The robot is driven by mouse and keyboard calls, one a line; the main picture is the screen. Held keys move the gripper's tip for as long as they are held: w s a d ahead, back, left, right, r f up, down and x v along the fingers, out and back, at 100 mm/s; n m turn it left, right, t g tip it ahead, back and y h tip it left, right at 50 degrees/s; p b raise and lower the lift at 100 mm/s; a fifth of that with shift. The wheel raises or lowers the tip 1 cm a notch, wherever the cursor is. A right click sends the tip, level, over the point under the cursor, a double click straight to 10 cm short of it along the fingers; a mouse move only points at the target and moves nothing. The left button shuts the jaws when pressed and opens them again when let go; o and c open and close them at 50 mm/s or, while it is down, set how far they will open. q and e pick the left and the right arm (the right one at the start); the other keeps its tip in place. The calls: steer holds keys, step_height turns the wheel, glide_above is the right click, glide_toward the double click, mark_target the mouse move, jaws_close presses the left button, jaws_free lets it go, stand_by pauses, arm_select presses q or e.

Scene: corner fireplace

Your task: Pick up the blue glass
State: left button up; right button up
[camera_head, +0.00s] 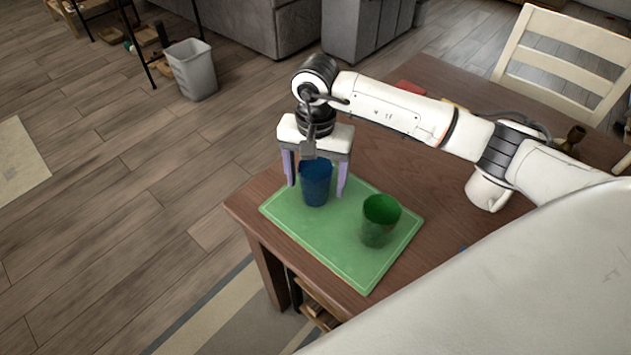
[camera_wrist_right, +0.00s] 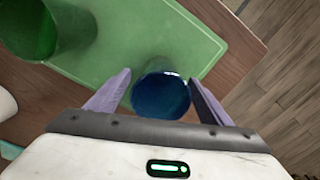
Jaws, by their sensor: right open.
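The blue glass (camera_head: 316,186) stands upright on the green mat (camera_head: 345,265) near its far left part. My right gripper (camera_head: 316,188) points down over it, open, with one purple finger on each side of the glass. In the right wrist view the blue glass (camera_wrist_right: 161,96) shows between the two fingertips of the gripper (camera_wrist_right: 160,85), with a small gap on at least the right side. I cannot tell whether either finger touches it. My left gripper is not in view.
A green glass (camera_head: 380,220) stands on the mat to the right of the blue one; it also shows in the wrist view (camera_wrist_right: 45,30). The wooden table (camera_head: 250,208) ends close to the mat's left side. A chair (camera_head: 560,60) stands at the far right.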

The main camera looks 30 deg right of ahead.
steer(key=shift+f, duration=0.4)
steer(key=c, duration=1.3)
steer(key=shift+r, duration=0.15)
